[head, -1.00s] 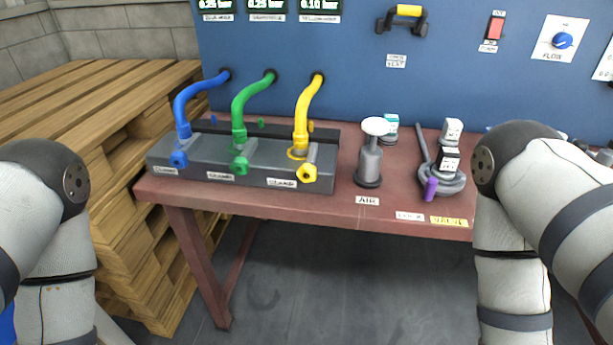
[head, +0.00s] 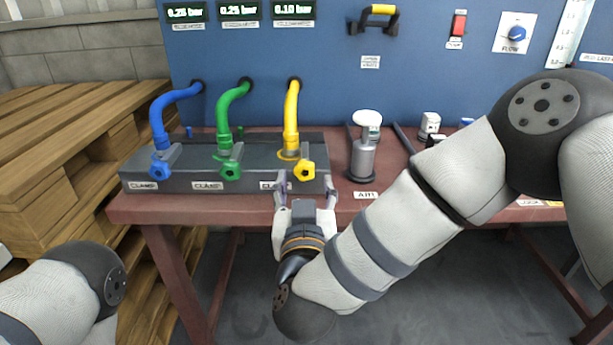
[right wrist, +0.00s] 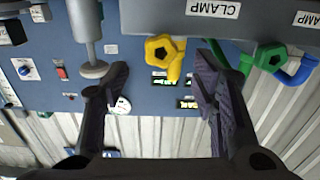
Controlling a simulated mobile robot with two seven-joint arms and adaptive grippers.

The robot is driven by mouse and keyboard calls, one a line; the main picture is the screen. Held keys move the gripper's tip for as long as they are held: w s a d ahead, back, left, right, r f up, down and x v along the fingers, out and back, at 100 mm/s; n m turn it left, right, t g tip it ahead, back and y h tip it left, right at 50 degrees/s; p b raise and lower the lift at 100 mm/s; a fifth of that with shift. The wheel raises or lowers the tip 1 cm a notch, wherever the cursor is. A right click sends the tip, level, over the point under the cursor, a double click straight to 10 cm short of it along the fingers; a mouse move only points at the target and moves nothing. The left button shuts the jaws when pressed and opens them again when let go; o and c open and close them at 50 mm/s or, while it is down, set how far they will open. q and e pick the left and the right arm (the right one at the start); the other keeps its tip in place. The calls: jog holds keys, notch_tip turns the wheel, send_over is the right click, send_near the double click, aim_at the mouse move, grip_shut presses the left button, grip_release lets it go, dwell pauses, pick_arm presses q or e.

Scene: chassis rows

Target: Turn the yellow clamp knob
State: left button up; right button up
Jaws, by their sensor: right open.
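The yellow clamp knob (head: 304,170) sits on the front of the dark manifold block, below the yellow hose (head: 291,115). My right gripper (head: 305,182) is open just in front of the block, with its fingers pointing toward the yellow knob. In the right wrist view, which is upside down, the yellow knob (right wrist: 163,49) lies between the two open fingers (right wrist: 160,85), nearer the far ends, with nothing gripped. I cannot tell whether a finger touches it. My left arm shows at lower left, but its gripper is out of view.
Blue (head: 162,168) and green (head: 230,168) clamp knobs sit left of the yellow one on the same block (head: 195,178). A grey air pump (head: 362,158) stands close on the right. The red table (head: 140,212) has a wooden pallet stack (head: 60,130) at its left.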

aim_at(305, 171)
jog(key=w, duration=0.5)
jog(key=shift+c, duration=0.5)
jog(key=c, duration=1.1)
jog(key=shift+o, duration=0.2)
